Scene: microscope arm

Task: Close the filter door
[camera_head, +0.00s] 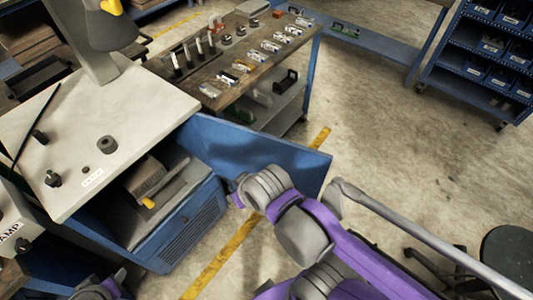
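The filter door (300,167) is a blue panel that stands swung open from the blue cabinet (187,222) under the light worktop. Its free edge points right, over the floor. The cabinet opening shows a grey-tan unit (147,176) with a yellow tip. My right arm comes in from the lower right; its purple end (236,199) is in front of the door's lower part, by the cabinet's side. I cannot tell whether it touches the door, and its fingers are not clear. Only a little of my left arm (100,291) shows at the bottom left; its fingers cannot be made out.
The worktop (60,110) carries dark knobs and a rod. A wooden-topped bench (215,95) with small parts stands behind the door. A grey pole (430,240) crosses the lower right, near a dark stool (508,250). Blue bin shelves (490,60) stand far right. The middle floor is clear.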

